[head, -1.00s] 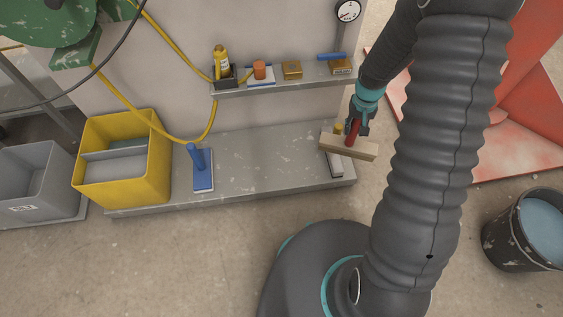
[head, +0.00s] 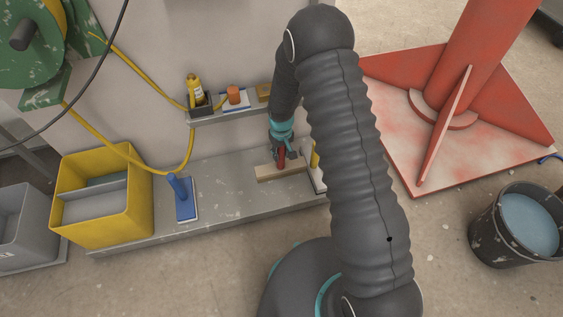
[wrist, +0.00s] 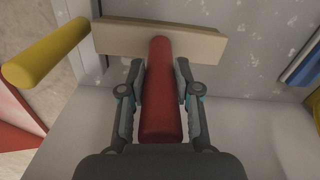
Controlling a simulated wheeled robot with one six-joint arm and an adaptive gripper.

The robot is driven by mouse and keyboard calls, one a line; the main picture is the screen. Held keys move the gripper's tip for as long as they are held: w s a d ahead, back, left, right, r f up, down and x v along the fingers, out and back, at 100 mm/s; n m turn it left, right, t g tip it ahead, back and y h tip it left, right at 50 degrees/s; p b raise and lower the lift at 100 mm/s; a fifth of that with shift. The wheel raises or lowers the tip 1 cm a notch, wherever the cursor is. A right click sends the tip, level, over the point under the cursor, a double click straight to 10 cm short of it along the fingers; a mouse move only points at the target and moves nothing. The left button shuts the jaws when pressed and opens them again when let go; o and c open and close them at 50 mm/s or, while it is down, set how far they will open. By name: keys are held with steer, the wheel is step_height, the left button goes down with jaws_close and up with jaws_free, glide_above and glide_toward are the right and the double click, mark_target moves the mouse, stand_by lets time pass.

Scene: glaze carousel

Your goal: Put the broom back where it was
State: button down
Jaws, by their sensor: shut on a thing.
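The broom has a red handle and a pale wooden block head (head: 282,171). In the wrist view its red handle (wrist: 161,95) stands between my two fingers, with the wooden block (wrist: 120,38) beyond them. My gripper (wrist: 158,75) is shut on the handle; in the head view my gripper (head: 280,150) is over the right part of the grey ledge (head: 228,190). I cannot tell whether the block touches the ledge. A yellow-handled tool (head: 315,156) stands just right of the broom, partly hidden by my arm. A blue-handled tool (head: 184,200) stands further left on the ledge.
A yellow divided bin (head: 140,212) stands at the ledge's left end. A small shelf (head: 228,114) above carries a yellow bottle (head: 195,90) and an orange-topped item (head: 234,96). The ledge between the blue tool and the broom is clear. A red post base and a bucket (head: 485,235) are right.

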mark_target(281, 160)
steer(key=shift+f, duration=2.1)
steer(key=shift+f, duration=0.15)
steer(key=c, duration=0.8)
jaws_free()
